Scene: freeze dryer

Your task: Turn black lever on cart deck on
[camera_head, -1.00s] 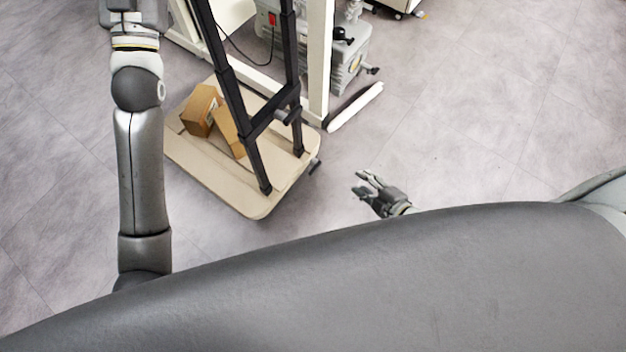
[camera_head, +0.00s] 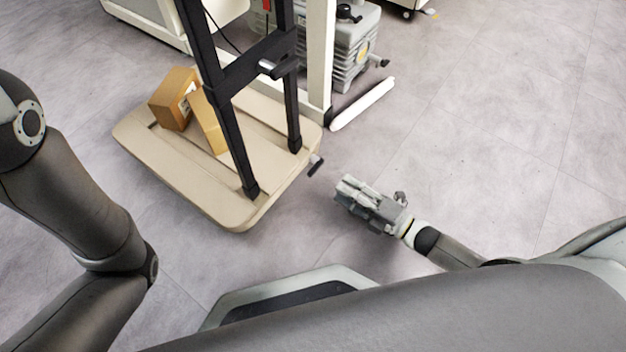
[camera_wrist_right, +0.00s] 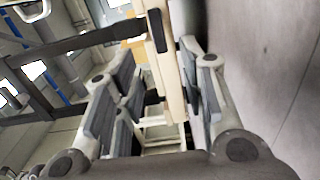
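The black lever (camera_head: 316,165) sticks out from the right corner edge of the beige cart deck (camera_head: 180,187) in the head view. My right gripper (camera_head: 346,188) is just to the right of and below the lever in that view, apart from it. In the right wrist view the right gripper (camera_wrist_right: 160,95) is open, its fingers spread with nothing held. A black piece on the beige edge, likely the lever (camera_wrist_right: 157,30), shows beyond and between the fingers there. My left arm shows at the left of the head view, but its gripper is out of view.
Cardboard boxes (camera_head: 175,99) lie on the deck. A black upright frame (camera_head: 232,125) with a handle stands on the cart. A white stand foot (camera_head: 362,104) and a grey pump (camera_head: 357,50) are behind. The floor (camera_head: 480,140) to the right is clear.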

